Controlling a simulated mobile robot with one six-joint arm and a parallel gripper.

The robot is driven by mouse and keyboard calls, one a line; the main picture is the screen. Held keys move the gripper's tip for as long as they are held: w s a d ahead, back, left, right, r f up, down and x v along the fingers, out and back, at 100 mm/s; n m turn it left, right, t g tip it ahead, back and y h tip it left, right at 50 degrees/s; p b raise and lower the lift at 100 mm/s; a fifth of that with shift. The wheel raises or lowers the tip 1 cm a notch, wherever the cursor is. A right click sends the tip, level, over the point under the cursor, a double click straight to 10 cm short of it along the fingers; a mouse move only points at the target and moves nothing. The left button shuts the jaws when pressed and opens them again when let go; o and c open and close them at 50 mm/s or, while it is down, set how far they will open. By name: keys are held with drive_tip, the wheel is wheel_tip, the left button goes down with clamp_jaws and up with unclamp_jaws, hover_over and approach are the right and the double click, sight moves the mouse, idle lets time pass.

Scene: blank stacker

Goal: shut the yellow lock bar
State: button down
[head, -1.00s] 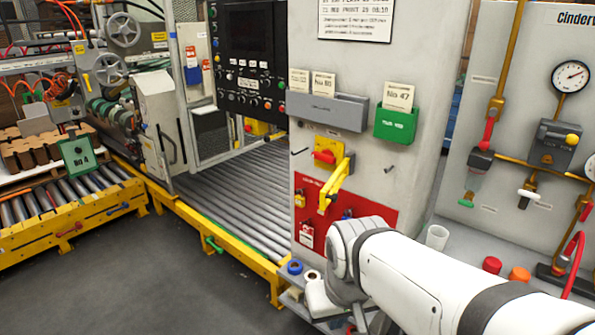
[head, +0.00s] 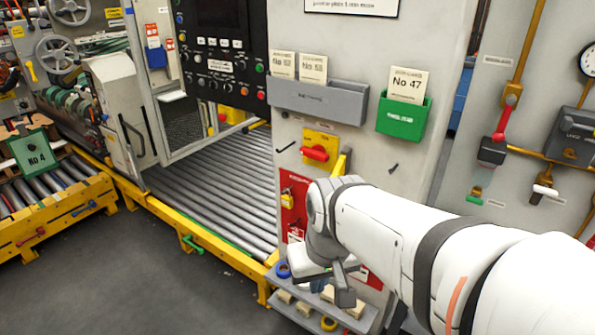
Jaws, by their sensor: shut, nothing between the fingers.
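The yellow lock bar (head: 343,163) is on the front of the grey cabinet, at the right edge of a yellow plate (head: 328,137) with a red switch handle (head: 315,153). Only its upper part shows; my arm hides the rest. My gripper (head: 344,295) is low in front of the cabinet, below the lock bar and apart from it. Its grey fingers point down and are shut, with nothing held. It hangs near a small shelf at the cabinet's foot.
A red panel (head: 290,207) with a yellow padlock is left of my arm. A grey card holder (head: 318,103) and a green card holder (head: 403,116) are above. The small shelf (head: 355,318) carries tape rolls and blocks. A roller conveyor (head: 205,190) lies left.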

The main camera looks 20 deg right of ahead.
drive_tip(key=w+d+r+m+t+y+p, duration=0.1)
drive_tip(key=w+d+r+m+y, duration=0.1)
drive_tip(key=d+r, duration=0.35)
drive_tip(key=w+d+r+m+t+y+p, duration=0.1)
drive_tip(key=w+d+r+m+y+p, duration=0.15)
drive_tip(key=d, duration=0.65)
drive_tip(key=w+d+r+m+t+y+p, duration=0.1)
drive_tip(key=d+r+m+y, duration=0.2)
drive_tip(key=d, duration=0.4)
drive_tip(key=w+a+r+p+x, duration=0.1)
drive_tip(key=r+x, duration=0.1)
drive_tip(key=x, duration=1)
drive_tip(key=shift+w+a+n, duration=0.2)
drive_tip(key=shift+a+n, duration=0.25)
drive_tip(key=shift+a, duration=0.2)
drive_tip(key=shift+f+h, duration=0.15)
drive_tip(key=shift+h, duration=0.1)
